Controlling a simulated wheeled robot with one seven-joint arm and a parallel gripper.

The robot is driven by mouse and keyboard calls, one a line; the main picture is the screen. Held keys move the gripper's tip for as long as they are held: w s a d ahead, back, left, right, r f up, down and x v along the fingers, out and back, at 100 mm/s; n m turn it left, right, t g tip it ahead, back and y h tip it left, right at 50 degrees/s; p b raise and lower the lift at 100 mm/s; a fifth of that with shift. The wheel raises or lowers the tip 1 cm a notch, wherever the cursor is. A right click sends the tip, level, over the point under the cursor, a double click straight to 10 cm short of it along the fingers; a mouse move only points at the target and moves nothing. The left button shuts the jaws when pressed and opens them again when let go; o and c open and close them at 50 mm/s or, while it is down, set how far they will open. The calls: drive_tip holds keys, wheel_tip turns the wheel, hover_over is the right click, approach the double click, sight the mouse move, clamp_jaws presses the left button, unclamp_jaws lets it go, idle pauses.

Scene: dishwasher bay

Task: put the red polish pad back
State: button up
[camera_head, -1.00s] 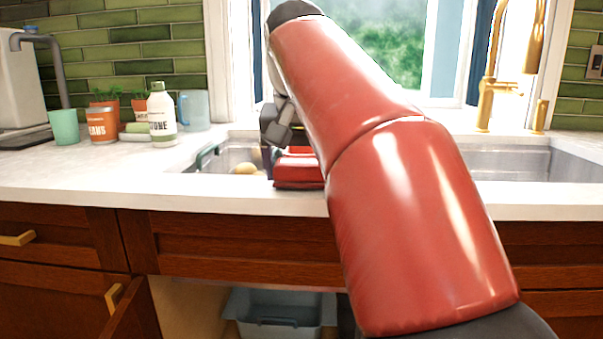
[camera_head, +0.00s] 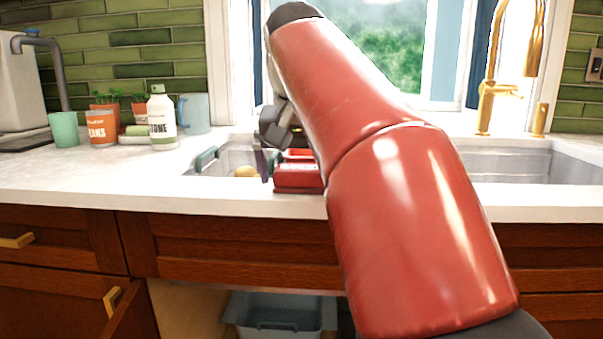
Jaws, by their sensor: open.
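A red, low, block-like thing (camera_head: 298,177) sits at the front edge of the sink, partly hidden by my arm. I cannot tell whether it is the red polish pad, a holder, or both together; a second red part shows just behind its front face. My gripper (camera_head: 269,165) points down at its left end, close to it. The jaws are open, with one dark finger showing to the left of the red thing. Whether the fingers touch it is not clear. My red arm hides the area behind and to the right.
A yellowish round item (camera_head: 245,171) lies in the sink's left part by a dark green rack edge (camera_head: 206,158). A white bottle (camera_head: 162,118), an orange pot (camera_head: 101,126), a green cup (camera_head: 64,129) and a blue mug (camera_head: 194,113) stand left. The front-left counter is clear. A gold faucet (camera_head: 490,108) stands right.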

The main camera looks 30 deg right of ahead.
sight(299, 173)
drive_tip(key=v, duration=0.2)
drive_tip(key=p+v, duration=0.1)
drive_tip(key=v, duration=0.1)
drive_tip(key=p+v, duration=0.1)
drive_tip(key=v, duration=0.1)
drive_tip(key=shift+w+r, duration=0.3)
drive_tip(key=shift+s+a+r, duration=0.1)
drive_tip(key=shift+s+r, duration=0.15)
drive_tip(key=shift+r, duration=0.2)
